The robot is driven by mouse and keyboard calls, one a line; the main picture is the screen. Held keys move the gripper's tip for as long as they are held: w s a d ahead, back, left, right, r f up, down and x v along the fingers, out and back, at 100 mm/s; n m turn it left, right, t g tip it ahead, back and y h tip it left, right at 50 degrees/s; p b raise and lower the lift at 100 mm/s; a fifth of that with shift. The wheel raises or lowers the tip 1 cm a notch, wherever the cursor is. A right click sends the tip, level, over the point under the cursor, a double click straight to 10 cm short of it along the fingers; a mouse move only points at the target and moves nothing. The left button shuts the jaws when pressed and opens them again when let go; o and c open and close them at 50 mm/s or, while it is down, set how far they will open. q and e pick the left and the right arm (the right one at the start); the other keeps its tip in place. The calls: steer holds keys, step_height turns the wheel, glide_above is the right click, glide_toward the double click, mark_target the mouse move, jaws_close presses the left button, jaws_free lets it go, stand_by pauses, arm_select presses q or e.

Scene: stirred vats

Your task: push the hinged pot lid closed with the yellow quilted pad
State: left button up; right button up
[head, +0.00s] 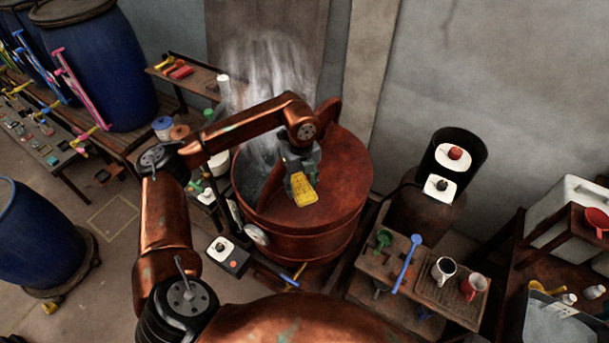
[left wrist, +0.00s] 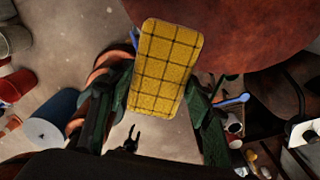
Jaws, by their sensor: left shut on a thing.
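The yellow quilted pad (head: 303,190) is held by my left gripper (head: 300,168), which is shut on it above the copper-red pot (head: 300,238). In the left wrist view the pad (left wrist: 166,65) sits between the fingers (left wrist: 155,108). A flat reddish-brown cover (head: 340,172) spans the right part of the pot's top; the left part is open, dark inside and steaming. A raised piece of the same colour (head: 328,112) stands behind my wrist, partly hidden; I cannot tell whether it is the hinged lid. Contact between pad and cover is unclear. My right gripper is out of view.
A wooden stand (head: 382,268) with a blue spoon, a green utensil and two mugs is right of the pot. A black-and-white box (head: 228,254) stands at front left. Blue barrels (head: 112,70) are at far left. Steam (head: 268,70) rises behind my arm.

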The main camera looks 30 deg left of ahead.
arm_select(q)
steer(key=shift+w+r+n, duration=0.1)
steer(key=shift+r+n, duration=0.2)
steer(key=shift+a+f, duration=0.1)
steer(key=shift+a+f+b, duration=0.3)
steer(key=shift+f+b, duration=0.1)
steer(key=shift+f, duration=0.3)
steer(key=shift+a+f+b, duration=0.3)
steer(key=shift+f+b, duration=0.1)
steer(key=shift+f, duration=0.25)
steer(key=a+f+b, duration=0.2)
steer(key=a+f, duration=0.2)
steer(key=shift+w+a+b, duration=0.2)
steer(key=shift+a+b, duration=0.1)
steer(key=shift+b, duration=0.05)
steer(key=shift+a, duration=0.1)
